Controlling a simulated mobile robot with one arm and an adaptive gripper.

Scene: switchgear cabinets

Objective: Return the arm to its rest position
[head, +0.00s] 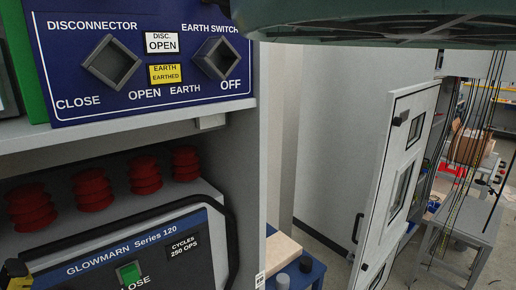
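My gripper is not in this head view, and I cannot make out my arm for certain. The switchgear cabinet (245,142) fills the left side, close to the camera. Its blue panel (190,100) carries a disconnector socket (112,62) and an earth switch socket (218,58). The indicators between them read "DISC. OPEN" (162,42) and "EARTH EARTHED" (164,74). Nothing is inserted in either socket.
Below are several red insulators (92,188) and a "GLOWMARN Series 120" breaker (130,255). A blue table (312,272) stands behind the cabinet. A white cabinet door (398,175) stands at right, near a grey table (468,225). A large dark green rounded body covers the top right.

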